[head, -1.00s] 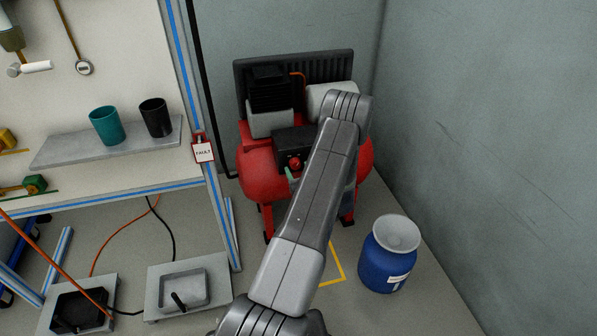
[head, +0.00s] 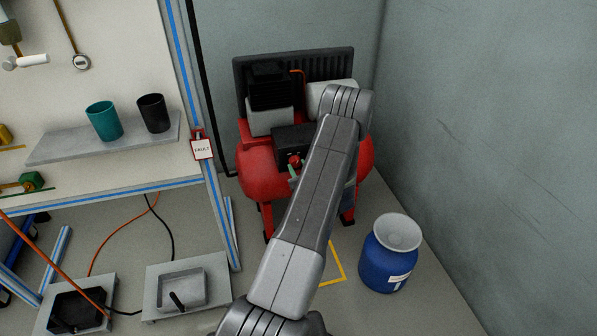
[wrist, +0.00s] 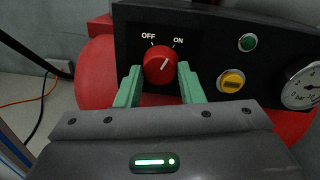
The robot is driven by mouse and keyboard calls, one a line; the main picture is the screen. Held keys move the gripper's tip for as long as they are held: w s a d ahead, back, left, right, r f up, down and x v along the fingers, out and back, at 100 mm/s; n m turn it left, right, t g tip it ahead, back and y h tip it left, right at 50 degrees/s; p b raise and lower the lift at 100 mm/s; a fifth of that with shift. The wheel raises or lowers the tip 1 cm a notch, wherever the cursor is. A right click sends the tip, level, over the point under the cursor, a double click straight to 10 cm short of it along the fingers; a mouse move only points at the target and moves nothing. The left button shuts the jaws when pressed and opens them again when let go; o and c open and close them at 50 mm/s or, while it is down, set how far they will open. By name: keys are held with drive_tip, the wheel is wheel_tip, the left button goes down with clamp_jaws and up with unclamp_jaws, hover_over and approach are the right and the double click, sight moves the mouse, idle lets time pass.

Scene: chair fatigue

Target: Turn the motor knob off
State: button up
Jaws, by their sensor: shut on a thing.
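The red motor knob (wrist: 159,66) sits on the black control panel (wrist: 208,28) between the OFF and ON labels in the wrist view. Its white pointer line leans up and right, towards ON. My gripper (wrist: 159,72) has its green fingers at the left and right sides of the knob, shut on it. In the head view the knob (head: 294,160) shows as a small red spot on the front of the red compressor (head: 262,178). One green finger shows beside it; my arm hides the rest of the gripper.
A green button (wrist: 247,43), a yellow button (wrist: 232,81) and a gauge (wrist: 301,88) lie right of the knob. A blue barrel (head: 388,262) stands right of my arm, near the wall. The workbench post with a FAULT tag (head: 202,149) stands to the left.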

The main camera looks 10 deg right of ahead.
drive_tip(key=n+b, duration=0.4)
drive_tip(key=b, duration=0.1)
drive_tip(key=n+b, duration=0.2)
drive_tip(key=b, duration=0.1)
drive_tip(key=shift+f, duration=0.3)
drive_tip(key=n+b, duration=0.1)
drive_tip(key=b, duration=0.1)
drive_tip(key=n+b, duration=0.2)
drive_tip(key=shift+a+r+h+b, duration=0.1)
drive_tip(key=shift+r+h+b, duration=0.1)
drive_tip(key=shift+h+b, duration=0.2)
drive_tip(key=shift+r+n+b, duration=0.1)
drive_tip(key=shift+n+b, duration=0.4)
drive_tip(key=shift+n, duration=0.1)
drive_tip(key=shift+r, duration=0.1)
drive_tip(key=o, duration=1)
drive_tip(key=s+p, duration=0.1)
drive_tip(key=s, duration=0.3)
drive_tip(key=s+p, duration=0.1)
drive_tip(key=s, duration=0.4)
drive_tip(key=s+d+r, duration=0.1)
drive_tip(key=s, duration=0.3)
drive_tip(key=shift+s+p, duration=0.35)
drive_tip(key=shift+p, duration=0.05)
